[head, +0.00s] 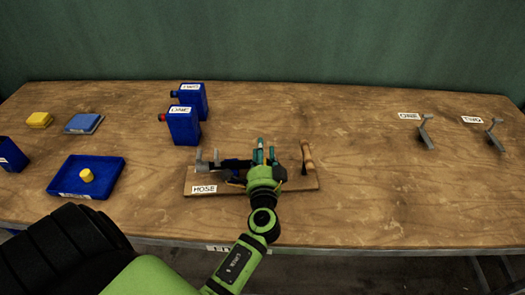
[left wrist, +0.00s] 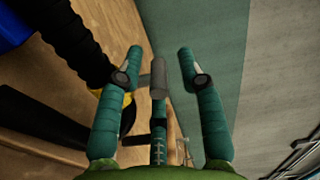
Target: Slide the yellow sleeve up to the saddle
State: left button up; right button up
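The hose fixture, a wooden board (head: 300,184) labelled HOSE, lies near the table's middle. A dark ribbed hose (left wrist: 75,45) shows in the left wrist view, with a small yellow part (left wrist: 126,98), apparently the sleeve, at its lower end. In the head view the sleeve is mostly hidden. A grey upright part (head: 200,160) stands at the board's left end; I cannot tell if it is the saddle. My left gripper (head: 266,148) is over the board, open, its teal fingers (left wrist: 161,62) apart. A grey rod end (left wrist: 158,78) shows between them, not visibly gripped. My right gripper is out of view.
A wooden-handled part (head: 307,157) stands at the board's right end. Two blue containers (head: 184,124) (head: 192,98) stand behind it to the left. A blue tray (head: 105,173) holds a yellow piece (head: 87,175). Grey levers (head: 426,132) (head: 495,134) are far right.

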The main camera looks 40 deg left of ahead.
aim_at(245, 164)
pick_arm(q)
grip_shut()
jog(key=s+a, duration=0.2)
jog(key=a, duration=0.1)
jog(key=shift+s+a, duration=0.25)
jog(key=shift+s, duration=0.15)
jog(key=shift+s+a, duration=0.15)
jog(key=shift+a, duration=0.15)
grip_release()
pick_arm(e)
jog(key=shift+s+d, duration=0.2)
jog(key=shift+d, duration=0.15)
pick_arm(q)
jog(key=shift+s+d+f, duration=0.1)
jog(key=shift+s+d, duration=0.2)
jog(key=shift+d, duration=0.05)
jog(key=v, duration=1.1)
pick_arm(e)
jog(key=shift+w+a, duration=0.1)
